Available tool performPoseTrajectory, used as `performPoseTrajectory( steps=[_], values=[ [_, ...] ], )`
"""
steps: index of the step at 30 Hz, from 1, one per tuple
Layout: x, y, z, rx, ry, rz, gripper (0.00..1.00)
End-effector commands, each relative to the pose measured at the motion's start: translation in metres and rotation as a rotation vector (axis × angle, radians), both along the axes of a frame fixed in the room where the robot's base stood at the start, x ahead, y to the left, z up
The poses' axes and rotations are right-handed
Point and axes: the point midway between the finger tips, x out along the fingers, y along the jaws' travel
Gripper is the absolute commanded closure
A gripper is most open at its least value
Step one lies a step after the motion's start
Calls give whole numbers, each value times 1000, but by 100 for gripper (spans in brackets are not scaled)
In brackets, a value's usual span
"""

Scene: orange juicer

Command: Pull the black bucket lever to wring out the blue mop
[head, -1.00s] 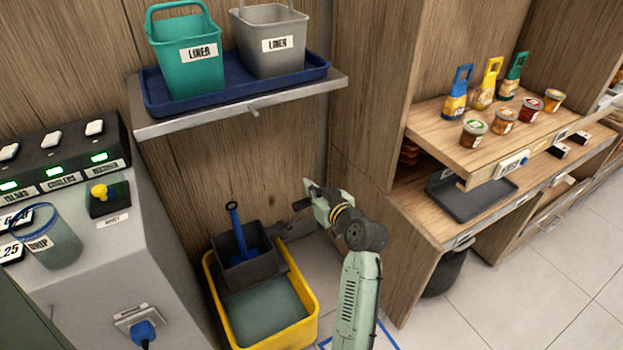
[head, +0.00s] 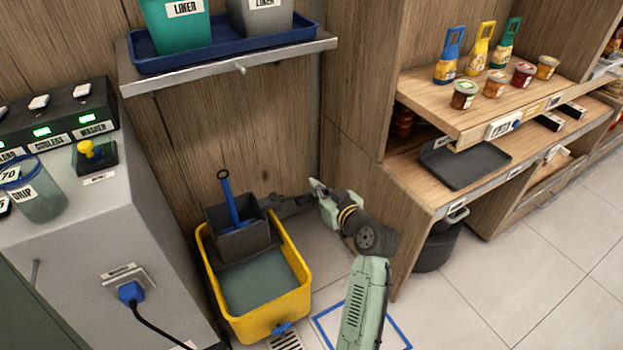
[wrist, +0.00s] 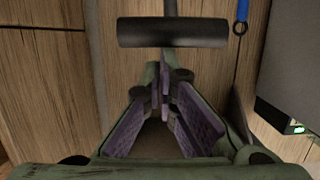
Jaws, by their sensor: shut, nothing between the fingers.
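The yellow mop bucket (head: 297,300) stands on the floor with grey water in it. Its dark wringer basket (head: 240,245) sits at the back and holds the blue mop (head: 229,202), whose handle stands up, slightly tilted. The black lever (head: 290,203) reaches right from the wringer towards my gripper (head: 316,186). In the wrist view, my gripper (wrist: 163,92) is shut and empty, its purple pads together. The lever's dark crossbar (wrist: 171,32) lies just beyond the fingertips; contact cannot be told. Part of the blue mop handle (wrist: 242,10) shows at upper right.
A grey machine (head: 90,240) with switches stands left. A metal shelf (head: 230,62) with liner bins hangs above the bucket. A wooden counter (head: 470,205) with jars and a black tray (head: 465,163) stands right. Tiled floor (head: 480,290) is open at front right.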

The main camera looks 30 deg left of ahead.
Motion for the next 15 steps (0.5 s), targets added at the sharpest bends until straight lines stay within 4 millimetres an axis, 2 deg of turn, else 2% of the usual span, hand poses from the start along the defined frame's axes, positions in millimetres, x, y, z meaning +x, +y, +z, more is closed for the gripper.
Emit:
performPoseTrajectory(
  steps=[1, 5, 15],
  values=[
    [-5, -9, -20, -3, 2, -3, 100],
    [-13, -23, -33, -3, 3, -1, 100],
    [-17, -28, -34, -4, 1, 1, 100]
  ],
)
